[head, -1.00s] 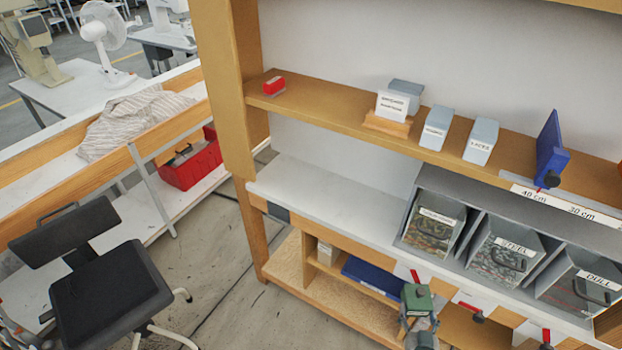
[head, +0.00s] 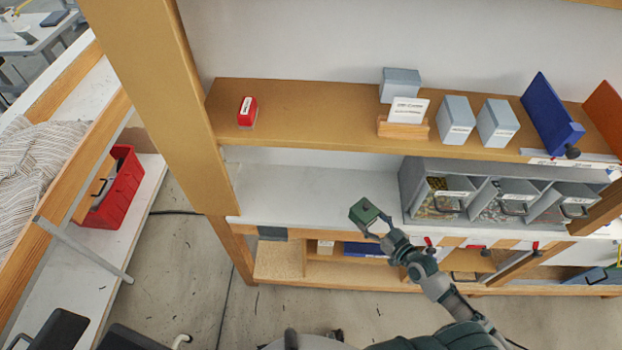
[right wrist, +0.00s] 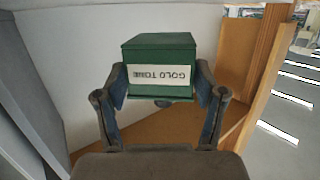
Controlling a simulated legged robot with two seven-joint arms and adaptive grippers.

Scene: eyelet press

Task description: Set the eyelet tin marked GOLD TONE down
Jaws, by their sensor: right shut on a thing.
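The eyelet tin marked GOLD TONE is a green box (head: 364,211) with a white label, which reads upside down in the right wrist view (right wrist: 160,75). My right gripper (head: 376,226) is shut on it, with one finger on each side in the right wrist view (right wrist: 160,88). In the head view the tin is held in front of the white lower shelf (head: 300,185), left of the grey bins. Whether it touches anything below cannot be told. My left gripper is not in view.
The grey bin unit (head: 411,190) stands right of the tin. The wooden upper shelf (head: 310,108) holds a small red box (head: 248,112), grey-blue tins (head: 456,121), a card in a wooden holder (head: 403,130) and a blue panel (head: 548,115). The white shelf's left part is clear.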

